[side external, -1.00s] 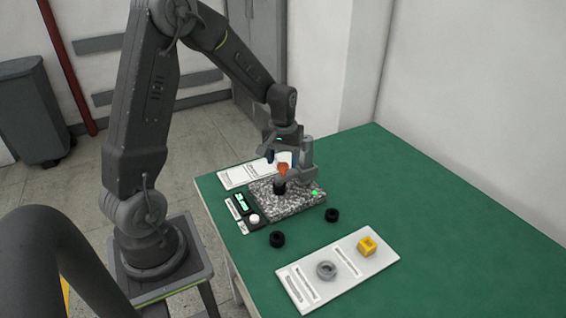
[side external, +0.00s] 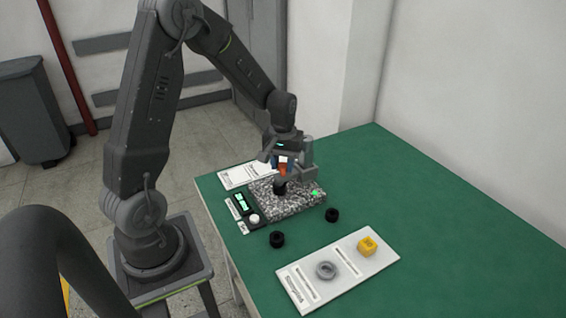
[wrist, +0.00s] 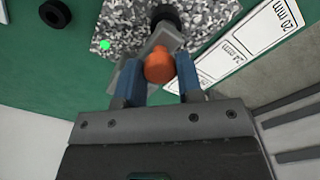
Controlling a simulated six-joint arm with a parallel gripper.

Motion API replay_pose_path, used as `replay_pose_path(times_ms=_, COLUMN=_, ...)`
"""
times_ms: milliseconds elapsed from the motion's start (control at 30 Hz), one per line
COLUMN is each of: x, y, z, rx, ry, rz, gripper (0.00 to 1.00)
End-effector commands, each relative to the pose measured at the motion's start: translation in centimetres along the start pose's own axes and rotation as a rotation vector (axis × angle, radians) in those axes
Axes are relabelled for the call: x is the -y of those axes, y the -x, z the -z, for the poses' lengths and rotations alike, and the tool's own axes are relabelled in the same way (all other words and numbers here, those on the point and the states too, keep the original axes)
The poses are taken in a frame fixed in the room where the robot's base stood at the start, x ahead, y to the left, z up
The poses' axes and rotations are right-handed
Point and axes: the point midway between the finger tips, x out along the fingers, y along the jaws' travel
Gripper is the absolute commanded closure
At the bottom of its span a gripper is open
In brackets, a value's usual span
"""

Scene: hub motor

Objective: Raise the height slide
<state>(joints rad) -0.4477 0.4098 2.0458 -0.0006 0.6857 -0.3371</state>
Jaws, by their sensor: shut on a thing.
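The speckled granite base (side external: 303,202) of the gauge stand sits on the green table, with a grey slide part and a black piece (side external: 279,188) above it. The slide has an orange knob (wrist: 158,66), seen close up in the wrist view. My gripper (side external: 283,164) is over the stand, pointing down, with its blue fingers (wrist: 158,80) on either side of the orange knob and shut on it. The gripper hides much of the slide and column in the side view. I cannot tell the gap between the black piece and the base.
A small panel with a lit display (side external: 242,203) and a white button (side external: 254,218) is at the base's left. Two black rings (side external: 277,239) (side external: 332,215) lie in front. The table's right side is clear.

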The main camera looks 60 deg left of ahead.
Motion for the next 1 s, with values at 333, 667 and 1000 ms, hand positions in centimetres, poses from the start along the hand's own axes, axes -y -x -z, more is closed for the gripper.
replay_pose_path(times_ms=333, x=-0.1, y=0.7, z=0.1, rx=-0.003, ry=0.000, rz=-0.001, gripper=1.00)
replay_pose_path(times_ms=667, x=0.0, y=3.3, z=0.1, rx=-0.001, ry=0.001, rz=0.000, gripper=1.00)
replay_pose_path(times_ms=1000, x=0.0, y=3.2, z=0.1, rx=-0.001, ry=0.001, rz=0.000, gripper=0.46)
